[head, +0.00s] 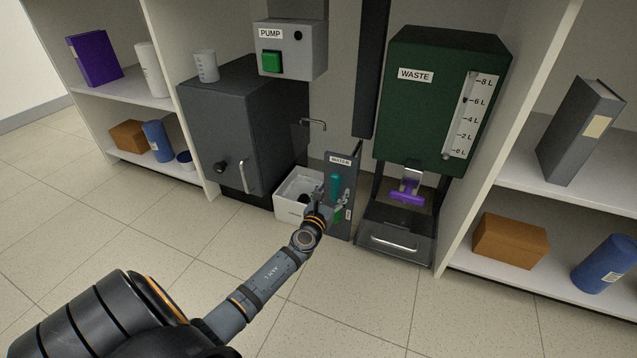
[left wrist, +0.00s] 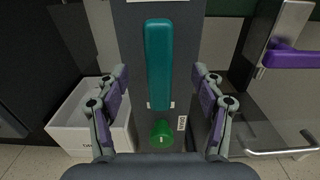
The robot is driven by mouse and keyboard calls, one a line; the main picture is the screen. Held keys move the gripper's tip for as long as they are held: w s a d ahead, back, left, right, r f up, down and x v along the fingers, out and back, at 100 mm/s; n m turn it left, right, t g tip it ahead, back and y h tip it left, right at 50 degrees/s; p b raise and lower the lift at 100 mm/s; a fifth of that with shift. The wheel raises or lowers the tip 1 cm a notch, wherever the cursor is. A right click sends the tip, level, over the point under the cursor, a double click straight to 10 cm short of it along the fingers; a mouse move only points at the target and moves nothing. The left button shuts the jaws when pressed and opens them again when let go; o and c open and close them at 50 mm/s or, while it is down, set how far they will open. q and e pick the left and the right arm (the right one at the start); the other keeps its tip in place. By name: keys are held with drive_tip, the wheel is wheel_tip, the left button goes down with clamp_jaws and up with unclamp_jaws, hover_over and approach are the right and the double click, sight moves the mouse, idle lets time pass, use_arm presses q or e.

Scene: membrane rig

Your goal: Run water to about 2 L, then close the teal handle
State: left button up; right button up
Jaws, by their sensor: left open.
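The teal handle (head: 335,186) is on the grey panel labelled WATER (head: 341,161). In the left wrist view the teal handle (left wrist: 158,62) stands upright, its lower end above a green round part (left wrist: 162,133). My left gripper (head: 328,199) is in front of the panel. Its fingers are open, one on each side of the handle, with a gap on both sides. The WASTE tank (head: 420,120) has a scale (head: 471,115) from 0 to 8 L with a dark mark near 6 L; I cannot read a liquid level. My right gripper is out of view.
A purple handle (head: 407,198) sits under the tank, right of the panel. A white bin (head: 291,207) stands left of the panel below a thin spout (head: 314,122). The PUMP box (head: 289,50) with a green button is above. Shelves flank both sides; the front floor is clear.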

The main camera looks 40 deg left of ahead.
use_arm(q)
drive_tip(key=v, duration=0.8)
drive_tip(key=shift+p, duration=0.35)
